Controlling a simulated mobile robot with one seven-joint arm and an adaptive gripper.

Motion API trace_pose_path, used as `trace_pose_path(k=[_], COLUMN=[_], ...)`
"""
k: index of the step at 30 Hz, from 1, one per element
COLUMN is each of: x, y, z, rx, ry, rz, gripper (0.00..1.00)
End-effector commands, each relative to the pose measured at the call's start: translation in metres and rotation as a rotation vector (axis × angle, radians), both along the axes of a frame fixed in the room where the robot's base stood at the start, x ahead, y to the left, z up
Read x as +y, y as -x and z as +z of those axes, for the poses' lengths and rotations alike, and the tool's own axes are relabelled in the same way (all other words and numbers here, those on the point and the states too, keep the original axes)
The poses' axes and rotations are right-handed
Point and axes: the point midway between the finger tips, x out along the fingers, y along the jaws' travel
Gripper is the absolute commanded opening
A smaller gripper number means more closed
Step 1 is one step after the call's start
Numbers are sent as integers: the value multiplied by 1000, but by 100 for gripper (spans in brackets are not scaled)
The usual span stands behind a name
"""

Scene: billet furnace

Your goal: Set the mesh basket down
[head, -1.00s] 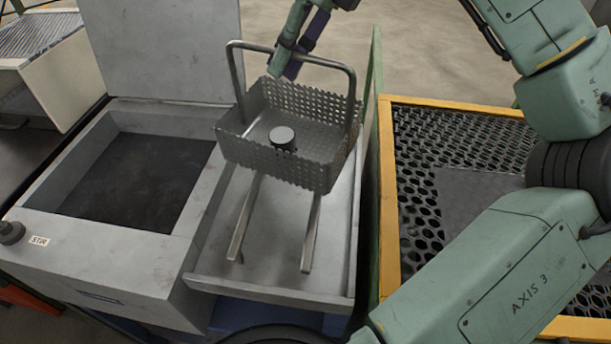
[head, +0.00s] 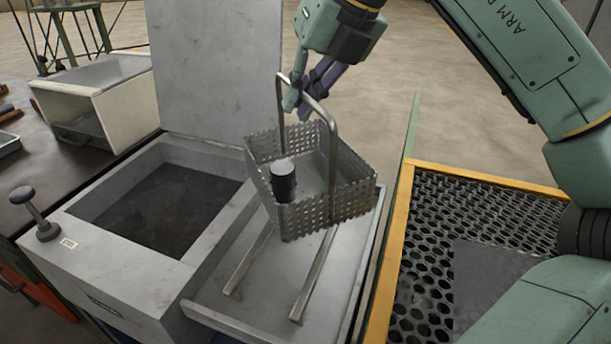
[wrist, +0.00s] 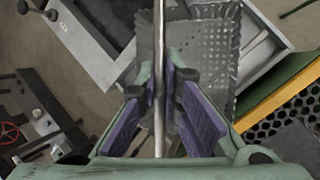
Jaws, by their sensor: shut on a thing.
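The grey perforated mesh basket (head: 335,205) hangs by its tall hoop handle (head: 332,150) in the head view. My gripper (head: 303,98) is shut on the top bar of that handle. In the wrist view the handle bar (wrist: 159,60) runs between the purple finger pads of my gripper (wrist: 162,85), with the basket mesh (wrist: 212,55) beyond. A dark cylinder with a pale top (head: 283,183) stands inside the basket. The basket is over the far part of two metal rails (head: 318,272) on a sloped grey tray (head: 250,310). I cannot tell whether its underside touches them.
Left of the tray is an open grey tank (head: 150,200) with dark contents and a raised lid (head: 215,70). A knob (head: 40,215) stands at its left corner. A yellow-edged perforated platform (head: 430,240) is on the right, beyond a thin green panel (head: 408,140).

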Motion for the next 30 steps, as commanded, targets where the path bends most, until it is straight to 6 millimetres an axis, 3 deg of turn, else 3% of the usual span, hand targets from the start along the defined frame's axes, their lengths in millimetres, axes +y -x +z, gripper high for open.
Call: trace_pose_path(k=[18, 26, 27, 30], x=[0, 0, 0, 0], y=[0, 0, 0, 0], z=[-69, -74, -76, -76], rx=[-2, -2, 1, 1], ry=[-4, -2, 1, 0], rz=[1, 2, 2, 3], gripper=[0, 0, 8, 14])
